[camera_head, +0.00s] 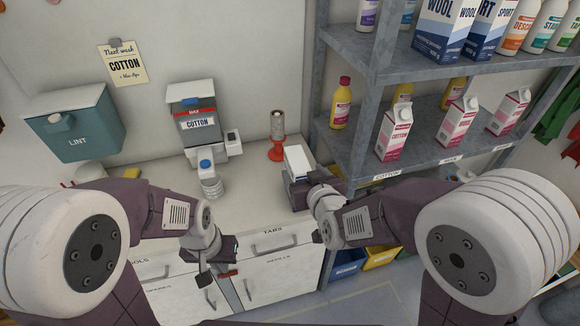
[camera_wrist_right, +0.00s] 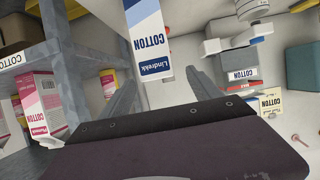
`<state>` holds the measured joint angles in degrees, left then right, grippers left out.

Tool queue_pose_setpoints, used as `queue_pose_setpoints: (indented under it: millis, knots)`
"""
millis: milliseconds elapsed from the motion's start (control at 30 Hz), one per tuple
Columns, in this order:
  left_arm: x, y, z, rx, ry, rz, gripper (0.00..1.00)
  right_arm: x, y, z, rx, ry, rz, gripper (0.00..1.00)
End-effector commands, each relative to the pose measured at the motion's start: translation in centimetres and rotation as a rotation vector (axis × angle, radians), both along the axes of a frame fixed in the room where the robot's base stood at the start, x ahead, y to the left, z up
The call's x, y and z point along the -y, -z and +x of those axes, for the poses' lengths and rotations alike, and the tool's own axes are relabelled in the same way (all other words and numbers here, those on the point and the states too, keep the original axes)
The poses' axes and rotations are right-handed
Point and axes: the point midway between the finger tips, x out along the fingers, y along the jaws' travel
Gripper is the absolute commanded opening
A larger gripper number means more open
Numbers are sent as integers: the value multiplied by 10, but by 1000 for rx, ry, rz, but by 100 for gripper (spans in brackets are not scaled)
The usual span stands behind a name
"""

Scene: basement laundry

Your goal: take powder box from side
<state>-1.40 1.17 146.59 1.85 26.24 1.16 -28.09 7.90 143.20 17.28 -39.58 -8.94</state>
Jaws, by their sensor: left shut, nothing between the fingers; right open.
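In the right wrist view the box (camera_wrist_right: 147,42) appears upside down, at the opening between my fingers. My right gripper (camera_head: 300,190) is open at the near side of the box, and its fingers are partly hidden in the head view. I cannot tell whether they touch the box. My left gripper (camera_head: 218,274) is shut and empty, low in front of the cabinet drawers.
The grey shelf unit (camera_head: 352,150) with pink cartons (camera_head: 395,133) and bottles stands close on the right. A dispenser (camera_head: 197,125), a capped bottle (camera_head: 209,178) and a red-based tube stand (camera_head: 277,135) are on the counter (camera_head: 250,182). A teal lint bin (camera_head: 82,130) hangs left.

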Motion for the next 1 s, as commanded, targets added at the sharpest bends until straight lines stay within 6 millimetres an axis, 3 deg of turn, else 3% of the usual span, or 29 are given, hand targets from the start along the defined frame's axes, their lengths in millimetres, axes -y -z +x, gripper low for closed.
queue_pose_setpoints:
  millis: [233,400,633,833,1000]
  knots:
    - [0,0,-1,-1,0,0,0,-1,2,2,-2,-2,-1,73]
    - [0,-2,-1,-1,0,0,0,-8,13,26,-4,0,-2,73]
    - [0,-3,-1,-1,0,0,0,-10,18,37,-3,-1,0,73]
    - [0,-8,0,-1,0,0,0,-15,35,68,-3,-1,0,73]
    - [0,-9,0,-1,0,0,0,-19,40,80,-2,-2,-1,73]
